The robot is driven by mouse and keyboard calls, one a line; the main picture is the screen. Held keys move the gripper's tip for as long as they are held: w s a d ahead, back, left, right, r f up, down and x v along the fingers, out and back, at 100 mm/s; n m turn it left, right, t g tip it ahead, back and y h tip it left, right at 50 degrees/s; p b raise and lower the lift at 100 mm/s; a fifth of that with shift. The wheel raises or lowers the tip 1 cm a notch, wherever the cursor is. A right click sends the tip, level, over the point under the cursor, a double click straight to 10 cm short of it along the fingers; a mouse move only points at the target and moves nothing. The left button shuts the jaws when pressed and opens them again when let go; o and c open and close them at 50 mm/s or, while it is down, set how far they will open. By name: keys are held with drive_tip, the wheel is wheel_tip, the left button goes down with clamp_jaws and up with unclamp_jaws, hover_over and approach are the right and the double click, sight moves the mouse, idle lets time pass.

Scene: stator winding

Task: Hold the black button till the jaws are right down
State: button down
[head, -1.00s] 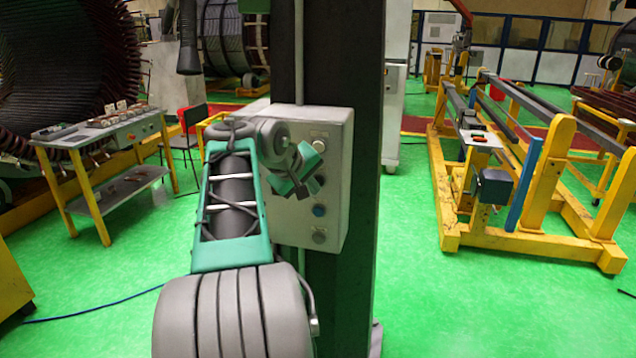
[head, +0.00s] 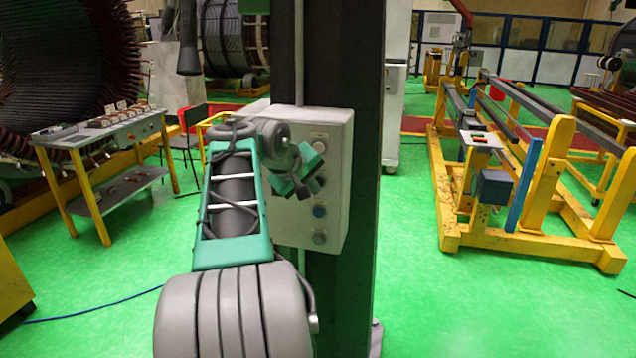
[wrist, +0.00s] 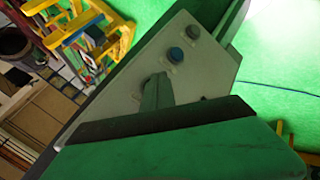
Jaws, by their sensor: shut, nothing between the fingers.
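The grey control box (head: 325,205) on the dark column carries a vertical row of buttons. A pale one (head: 320,145) is at the top, a blue one (head: 319,211) lower down and a grey one (head: 320,237) at the bottom. The black button (head: 322,179) lies between the pale and blue ones, partly hidden by my gripper (head: 311,184). My gripper is shut and empty, its tip at the black button. In the wrist view the fingers (wrist: 157,88) overlap that button; I cannot tell whether it is pressed in. The jaws of the machine are not recognisable in these views.
The dark column (head: 352,80) stands directly behind the box. A yellow-legged bench (head: 100,137) is at the left and a yellow frame with rails (head: 535,235) at the right. Green floor (head: 410,290) between column and frame is clear.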

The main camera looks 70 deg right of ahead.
drive_tip(key=shift+d, duration=0.3)
drive_tip(key=shift+w+d+p, duration=0.1)
drive_tip(key=shift+d+p, duration=0.25)
idle(0.5)
drive_tip(key=shift+a, duration=0.15)
idle(2.7)
drive_tip(key=shift+a, duration=0.6)
drive_tip(key=shift+a, duration=0.15)
drive_tip(key=a, duration=0.2)
drive_tip(key=s+a+b, duration=0.1)
drive_tip(key=a, duration=0.1)
drive_tip(key=shift+a, duration=0.35)
idle(0.6)
